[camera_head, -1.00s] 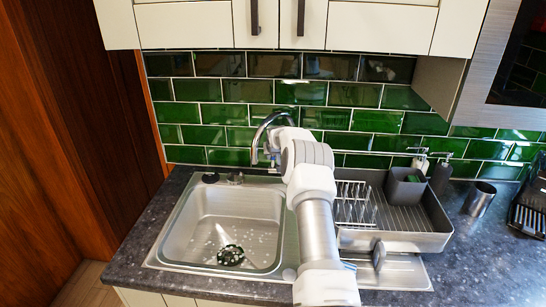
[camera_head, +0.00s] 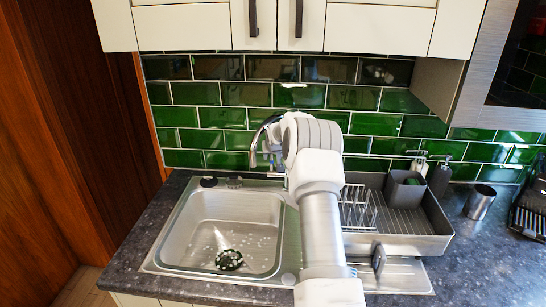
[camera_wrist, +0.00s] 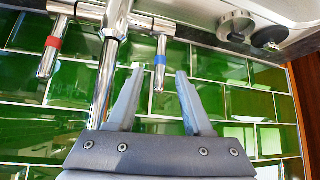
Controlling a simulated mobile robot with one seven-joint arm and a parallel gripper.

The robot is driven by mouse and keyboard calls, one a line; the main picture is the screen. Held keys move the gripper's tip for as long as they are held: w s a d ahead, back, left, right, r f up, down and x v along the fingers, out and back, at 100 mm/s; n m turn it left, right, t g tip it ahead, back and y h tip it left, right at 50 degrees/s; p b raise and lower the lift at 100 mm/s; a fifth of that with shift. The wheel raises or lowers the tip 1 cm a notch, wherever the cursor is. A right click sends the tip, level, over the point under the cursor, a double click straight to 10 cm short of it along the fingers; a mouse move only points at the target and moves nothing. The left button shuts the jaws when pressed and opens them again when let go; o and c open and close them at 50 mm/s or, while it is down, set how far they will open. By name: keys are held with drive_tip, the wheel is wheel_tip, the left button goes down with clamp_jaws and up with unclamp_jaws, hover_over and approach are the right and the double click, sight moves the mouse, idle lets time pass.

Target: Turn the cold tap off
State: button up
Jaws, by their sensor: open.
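In the wrist view, the cold tap's lever (camera_wrist: 160,64) has a blue band and hangs from a chrome cross-bar. My gripper (camera_wrist: 159,74) is open, with the lever's end showing between its two fingertips; I cannot tell whether either finger touches it. The hot tap's lever (camera_wrist: 49,55), with a red band, is to the left. The chrome spout pipe (camera_wrist: 105,80) stands between the two levers and passes behind my left finger. In the head view, the curved spout (camera_head: 257,137) shows, but my arm hides most of the tap levers.
The steel sink (camera_head: 185,232) below the spout has pale specks and a faint streak near its drain (camera_head: 229,260). A grey dish rack (camera_head: 415,243) stands right of my arm, with soap bottles (camera_head: 441,176) behind. A metal cup (camera_head: 479,202) is further right. Green tiles back the worktop.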

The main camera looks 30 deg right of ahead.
drive_tip(key=shift+v, duration=1.1)
